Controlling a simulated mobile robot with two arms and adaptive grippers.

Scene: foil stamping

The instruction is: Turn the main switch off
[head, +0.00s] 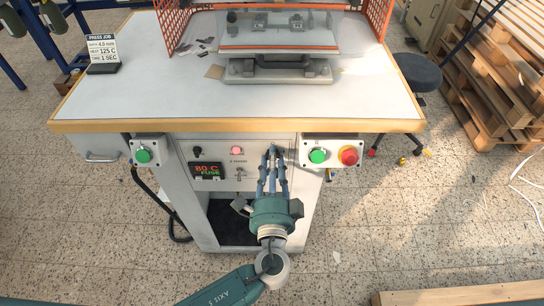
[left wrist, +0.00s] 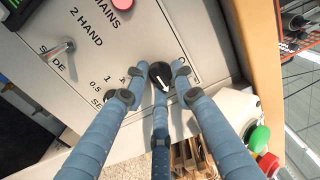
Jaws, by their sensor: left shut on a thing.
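A black rotary switch (head: 197,152) sits at the upper left of the machine's front panel (head: 215,187); its label is not readable. A red lamp (head: 237,150) is to its right, marked MAINS in the left wrist view (left wrist: 128,3). My left gripper (head: 274,154) is at the panel's right part. In the left wrist view its three blue fingers are shut on a black knob (left wrist: 160,74) with a white arrow, beside the marks 0.5 and 1. In the head view the fingers hide this knob. My right gripper is not in view.
A toggle (head: 238,173) and a red-digit display (head: 207,171) are left of my gripper. A green button (head: 317,156) and a red stop button (head: 349,156) are close on its right. Another green button (head: 143,156) is at the left. The tabletop edge (head: 240,126) overhangs the panel.

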